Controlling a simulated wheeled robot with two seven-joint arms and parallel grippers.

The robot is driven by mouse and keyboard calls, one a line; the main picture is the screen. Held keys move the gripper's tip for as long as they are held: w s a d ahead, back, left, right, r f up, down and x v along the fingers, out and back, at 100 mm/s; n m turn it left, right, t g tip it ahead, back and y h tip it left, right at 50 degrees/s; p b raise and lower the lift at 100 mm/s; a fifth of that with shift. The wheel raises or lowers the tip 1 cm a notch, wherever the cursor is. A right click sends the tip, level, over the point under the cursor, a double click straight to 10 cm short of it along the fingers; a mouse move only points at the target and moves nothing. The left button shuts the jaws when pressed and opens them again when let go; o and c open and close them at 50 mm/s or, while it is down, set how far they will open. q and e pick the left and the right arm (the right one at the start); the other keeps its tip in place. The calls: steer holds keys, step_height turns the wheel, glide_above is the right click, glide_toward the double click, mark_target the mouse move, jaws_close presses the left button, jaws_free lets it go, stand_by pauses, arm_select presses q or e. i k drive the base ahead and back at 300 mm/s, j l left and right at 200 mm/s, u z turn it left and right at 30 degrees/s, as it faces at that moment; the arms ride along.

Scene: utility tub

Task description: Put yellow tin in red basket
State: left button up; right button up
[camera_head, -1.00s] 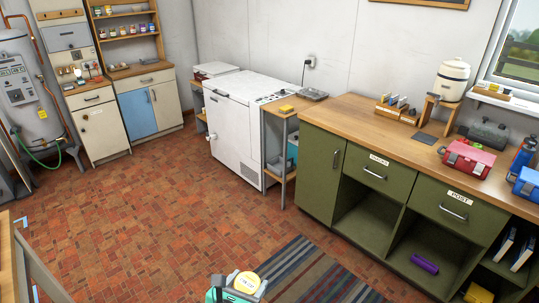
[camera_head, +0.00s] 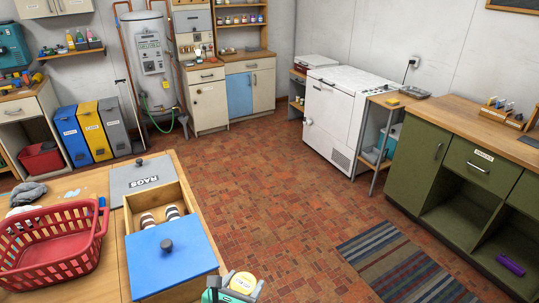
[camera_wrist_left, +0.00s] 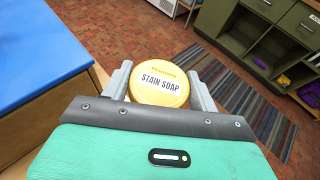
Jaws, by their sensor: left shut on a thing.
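The yellow tin (camera_wrist_left: 160,84), a round tin with a label reading "STAIN SOAP", is between the fingers of my left gripper (camera_wrist_left: 160,88), which is shut on it. In the head view the tin (camera_head: 243,282) and my left gripper (camera_head: 236,289) are at the bottom edge, just right of the wooden table's corner. The red basket (camera_head: 50,247) stands on that table at the far left, with open lattice walls; its left side is cut off. The gripper is well to the right of the basket. My right gripper is not in view.
A grey cloth (camera_head: 28,193) lies behind the basket. Open brick floor (camera_head: 270,190) and a striped rug (camera_head: 405,265) are to the right.

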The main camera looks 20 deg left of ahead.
mark_target(70, 248)
steer(key=k+j+u, duration=0.1)
steer(key=j, duration=0.2)
steer(key=k+j+u, duration=0.15)
steer(key=j, duration=0.2)
steer(key=k+j+u, duration=0.1)
steer(key=j, duration=0.25)
steer(key=k+j+u, duration=0.1)
steer(key=j, duration=0.25)
steer(key=k+j+u, duration=0.1)
steer(key=j, duration=0.3)
steer(key=k, duration=0.05)
